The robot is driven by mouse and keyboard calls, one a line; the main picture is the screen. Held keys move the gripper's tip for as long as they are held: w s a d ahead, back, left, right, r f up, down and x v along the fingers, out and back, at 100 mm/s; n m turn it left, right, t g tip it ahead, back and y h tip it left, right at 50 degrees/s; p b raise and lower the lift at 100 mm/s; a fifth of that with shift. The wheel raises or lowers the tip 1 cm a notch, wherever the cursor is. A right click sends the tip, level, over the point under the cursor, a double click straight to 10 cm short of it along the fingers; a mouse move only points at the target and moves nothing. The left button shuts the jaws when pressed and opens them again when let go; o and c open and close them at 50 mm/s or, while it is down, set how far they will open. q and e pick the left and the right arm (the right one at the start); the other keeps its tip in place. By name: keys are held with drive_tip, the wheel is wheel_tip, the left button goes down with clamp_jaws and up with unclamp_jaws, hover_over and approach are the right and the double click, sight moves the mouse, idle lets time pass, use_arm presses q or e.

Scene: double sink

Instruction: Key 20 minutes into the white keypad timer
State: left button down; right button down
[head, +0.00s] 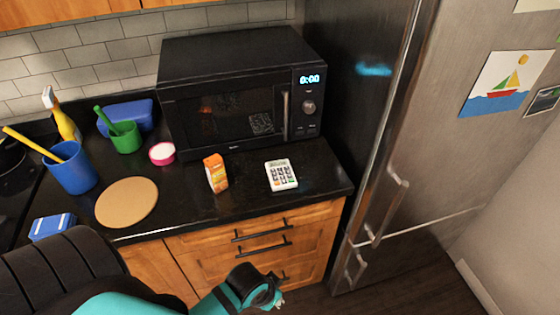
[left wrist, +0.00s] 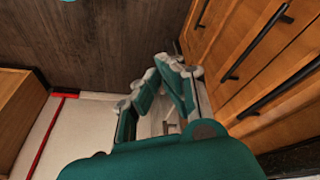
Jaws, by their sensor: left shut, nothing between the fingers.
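The white keypad timer (head: 281,174) lies on the black counter in front of the microwave, near the counter's right end. It has a grey display strip at its top and rows of small keys, some coloured; the digits and key labels are too small to read. My left gripper (head: 278,301) is low in front of the wooden drawers, below the counter's front edge and well apart from the timer. In the left wrist view my left gripper (left wrist: 165,68) is shut and empty, with floor and drawer fronts around it. My right gripper is not in view.
An orange-and-white carton (head: 216,173) stands left of the timer. The black microwave (head: 225,110) stands behind, its display reading 0:00. A round cork mat (head: 127,202), a blue cup (head: 70,168) and a pink-rimmed bowl (head: 162,153) are farther left. The fridge (head: 420,130) bounds the right.

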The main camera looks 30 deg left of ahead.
use_arm(q)
drive_tip(key=w+r+m+t+h+p, duration=0.1)
drive_tip(key=w+r+h+p, duration=0.15)
drive_tip(key=w+r, duration=0.9)
drive_tip(key=w+a+r+n+t, duration=0.1)
drive_tip(key=w+a+r+n, duration=0.2)
drive_tip(key=w+a+r, duration=0.3)
drive_tip(key=w+a+r+n+t, duration=0.2)
drive_tip(key=w+a+r, duration=0.5)
drive_tip(key=w+a, duration=0.5)
drive_tip(key=shift+w+a+r+n+t+h, duration=0.2)
drive_tip(key=shift+w+a+n+t+h, duration=0.1)
drive_tip(key=shift+a+n+h, duration=0.4)
drive_tip(key=shift+d+f+y, duration=0.1)
drive_tip(key=shift+d+y, duration=0.05)
drive_tip(key=shift+y, duration=0.1)
